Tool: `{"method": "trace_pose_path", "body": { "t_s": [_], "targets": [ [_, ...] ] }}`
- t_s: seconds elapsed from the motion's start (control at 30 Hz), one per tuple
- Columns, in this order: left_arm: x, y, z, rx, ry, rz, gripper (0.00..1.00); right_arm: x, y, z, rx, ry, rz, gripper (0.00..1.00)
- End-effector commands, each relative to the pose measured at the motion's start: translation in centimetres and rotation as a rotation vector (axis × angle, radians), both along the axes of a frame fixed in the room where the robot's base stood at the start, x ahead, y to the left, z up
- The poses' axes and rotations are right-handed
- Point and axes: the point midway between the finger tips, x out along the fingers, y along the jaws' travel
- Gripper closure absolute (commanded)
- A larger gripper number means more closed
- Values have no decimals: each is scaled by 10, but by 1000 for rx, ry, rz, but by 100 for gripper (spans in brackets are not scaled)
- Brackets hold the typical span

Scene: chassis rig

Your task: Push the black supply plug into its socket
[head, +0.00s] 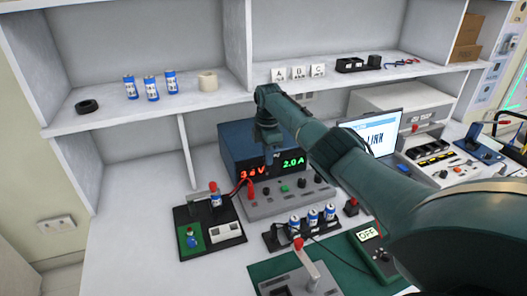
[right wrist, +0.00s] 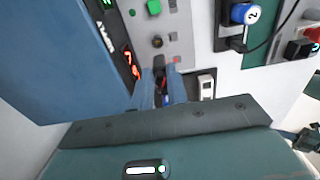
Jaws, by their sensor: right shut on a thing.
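The blue power supply (head: 238,142) stands on the bench below the shelf, its display reading 3.6V and 2.0A. A grey panel with knobs and a green button (head: 285,188) is at its foot; it also shows in the right wrist view (right wrist: 178,22). My right gripper (head: 270,155) hangs close in front of the supply. In the right wrist view my right gripper (right wrist: 165,88) has its fingers shut on a small dark thing (right wrist: 159,70), likely the black plug, at the panel's edge. I cannot tell whether it is in its socket. My left gripper is not in view.
A black tray (head: 228,238) with a red-topped cell holder and a green board stands left of the panel. Blue cells (head: 312,215) stand in a black holder in front. A red-handled lever press (head: 305,262) stands on the green mat. The bench at left is clear.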

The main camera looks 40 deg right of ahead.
Motion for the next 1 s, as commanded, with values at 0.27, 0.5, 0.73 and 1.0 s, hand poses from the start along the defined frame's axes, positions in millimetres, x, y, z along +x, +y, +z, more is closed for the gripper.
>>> {"method": "trace_pose_path", "body": {
  "t_s": [0.27,0.5,0.73,1.0],
  "targets": [
    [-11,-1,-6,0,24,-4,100,-1,-1,-1,0,0,6,100],
    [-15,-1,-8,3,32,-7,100,-1,-1,0,0,0,6,100],
    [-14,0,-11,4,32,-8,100,-1,-1,-7,-1,-1,6,100],
    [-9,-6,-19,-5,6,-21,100,-1,-1,-31,0,-1,6,100]
  ]
}}
